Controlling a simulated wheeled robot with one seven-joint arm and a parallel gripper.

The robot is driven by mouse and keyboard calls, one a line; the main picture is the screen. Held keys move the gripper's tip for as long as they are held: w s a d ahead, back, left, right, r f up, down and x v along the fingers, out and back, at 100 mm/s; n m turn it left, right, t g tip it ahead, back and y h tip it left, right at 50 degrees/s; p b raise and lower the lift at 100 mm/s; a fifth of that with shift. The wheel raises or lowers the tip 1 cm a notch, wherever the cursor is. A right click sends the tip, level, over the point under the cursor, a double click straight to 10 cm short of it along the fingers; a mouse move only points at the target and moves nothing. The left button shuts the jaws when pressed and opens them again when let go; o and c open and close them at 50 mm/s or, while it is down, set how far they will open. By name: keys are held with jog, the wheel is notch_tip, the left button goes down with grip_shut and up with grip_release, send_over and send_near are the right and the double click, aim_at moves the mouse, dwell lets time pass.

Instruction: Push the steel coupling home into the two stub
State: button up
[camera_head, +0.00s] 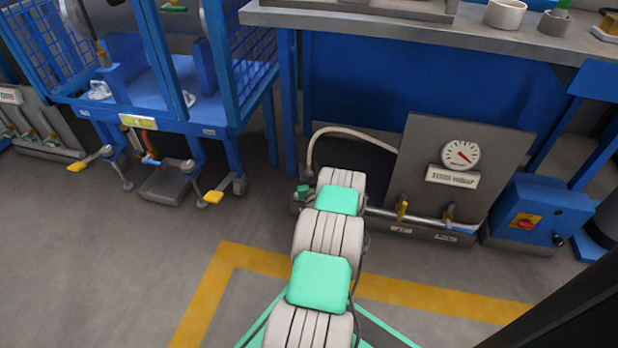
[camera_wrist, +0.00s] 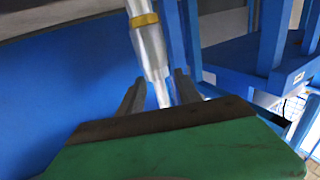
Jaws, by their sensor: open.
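In the wrist view my gripper (camera_wrist: 160,78) is open, with one dark finger on each side of a bright steel piece, which looks like the steel coupling (camera_wrist: 151,48). A yellow band (camera_wrist: 143,20) circles it higher up. Its narrower lower end passes between the fingers; whether they touch it is unclear. In the head view a pale hose (camera_head: 345,130) arches from the gauge panel (camera_head: 420,145) down to behind my arm. My arm hides the hose end, and my fingers do not show there. A steel pipe (camera_head: 385,212) runs along the panel's foot. I cannot make out the stub.
A blue switch box (camera_head: 537,215) is right of the panel. A grey workbench (camera_head: 360,22) overhangs behind. A blue cart (camera_head: 150,95) stands left. The floor in front has a yellow line (camera_head: 205,285) and is clear at left.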

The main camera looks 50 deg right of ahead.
grip_shut()
dwell(0.3)
dwell(0.3)
